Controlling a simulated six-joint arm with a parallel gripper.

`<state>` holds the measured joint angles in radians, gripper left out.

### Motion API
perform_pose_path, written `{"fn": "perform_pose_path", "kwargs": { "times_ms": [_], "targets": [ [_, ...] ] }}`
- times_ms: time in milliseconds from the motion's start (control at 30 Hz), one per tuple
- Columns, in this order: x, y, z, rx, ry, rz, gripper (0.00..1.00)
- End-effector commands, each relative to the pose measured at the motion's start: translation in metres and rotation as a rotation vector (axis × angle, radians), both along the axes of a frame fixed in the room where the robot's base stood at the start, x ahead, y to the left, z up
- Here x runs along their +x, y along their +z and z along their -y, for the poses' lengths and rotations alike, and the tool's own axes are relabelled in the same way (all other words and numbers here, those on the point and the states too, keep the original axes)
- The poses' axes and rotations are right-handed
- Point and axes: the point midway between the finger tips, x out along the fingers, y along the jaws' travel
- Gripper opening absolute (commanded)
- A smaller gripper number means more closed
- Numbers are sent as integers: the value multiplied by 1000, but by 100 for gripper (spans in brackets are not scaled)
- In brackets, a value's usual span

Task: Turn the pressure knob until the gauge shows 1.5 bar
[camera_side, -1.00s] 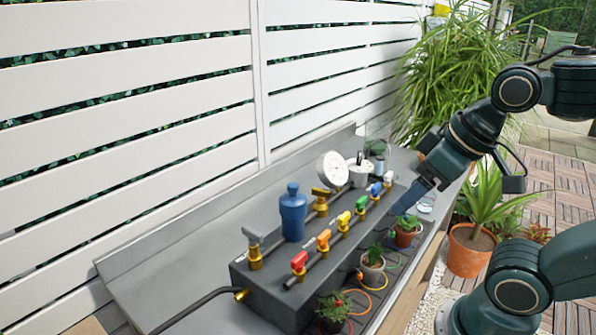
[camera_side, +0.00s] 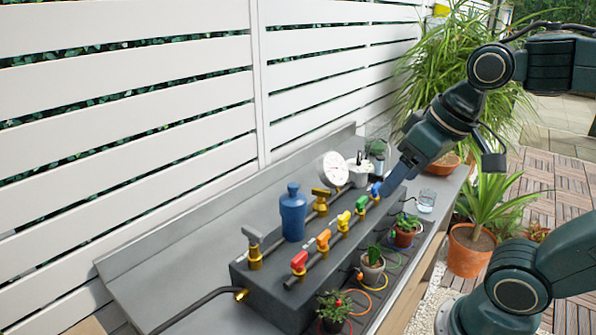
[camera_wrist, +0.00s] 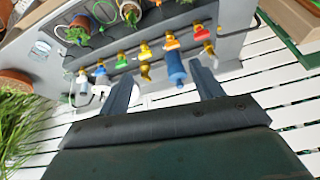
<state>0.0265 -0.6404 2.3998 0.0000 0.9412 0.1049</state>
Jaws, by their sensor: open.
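The round white gauge (camera_side: 333,168) stands at the back of the dark manifold block in the side view; its reading is too small to make out. A blue bottle-shaped part with a knob-like top (camera_side: 293,210) stands upright left of the gauge; I cannot tell for sure whether it is the pressure knob. It also shows in the wrist view as a blue cylinder (camera_wrist: 176,68). My gripper (camera_side: 386,189) is at the block's far right end, near the blue-handled valve, right of the gauge. In the wrist view my gripper (camera_wrist: 162,76) has its fingers apart, with nothing gripped.
Valves with red (camera_side: 299,262), orange, yellow, green and blue handles line the block's front (camera_side: 262,294). A grey-handled valve (camera_side: 254,246) is at its left end. Small potted plants (camera_side: 372,268) and thin hoses are in front. A water glass (camera_side: 427,200) stands at right.

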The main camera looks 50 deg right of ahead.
Motion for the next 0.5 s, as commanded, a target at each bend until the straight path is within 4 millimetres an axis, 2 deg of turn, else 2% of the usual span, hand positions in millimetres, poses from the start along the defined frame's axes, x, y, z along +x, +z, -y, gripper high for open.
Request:
{"fn": "perform_pose_path", "kwargs": {
  "times_ms": [300, 500],
  "targets": [
    [56, 22, 17, 88, -260, -106, 65],
    [94, 27, 31, 138, -436, -171, 65]
  ]
}}
